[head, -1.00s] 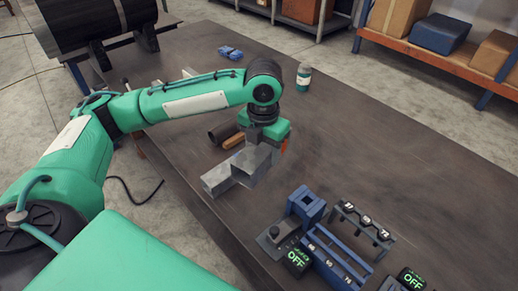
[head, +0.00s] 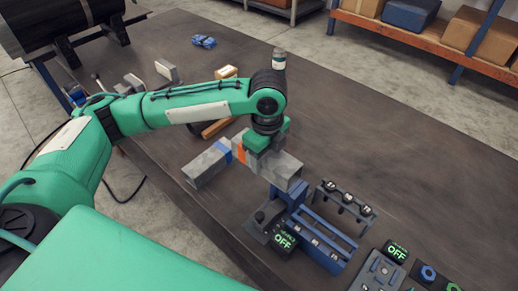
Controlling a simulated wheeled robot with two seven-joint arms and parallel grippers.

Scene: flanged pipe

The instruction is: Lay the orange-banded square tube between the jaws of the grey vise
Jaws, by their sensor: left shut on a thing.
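My left gripper (head: 262,152) points down and is shut on the orange-banded square tube (head: 286,170). The tube is grey, and its orange band (head: 240,153) shows just left of the fingers. Its right end reaches toward the blue rack; whether it touches the table I cannot tell. A second grey square tube (head: 205,167) with a blue band lies beside its left end. Two upright grey blocks (head: 166,70) (head: 133,83) behind my left arm look like the jaws of the grey vise, with a gap between them; the arm hides their lower parts. My right gripper is not in view.
A blue rack (head: 325,247) and a black stand (head: 346,203) are close in front of the tube. A bottle (head: 279,62), a tan block (head: 227,72) and a blue part (head: 203,41) stand farther back.

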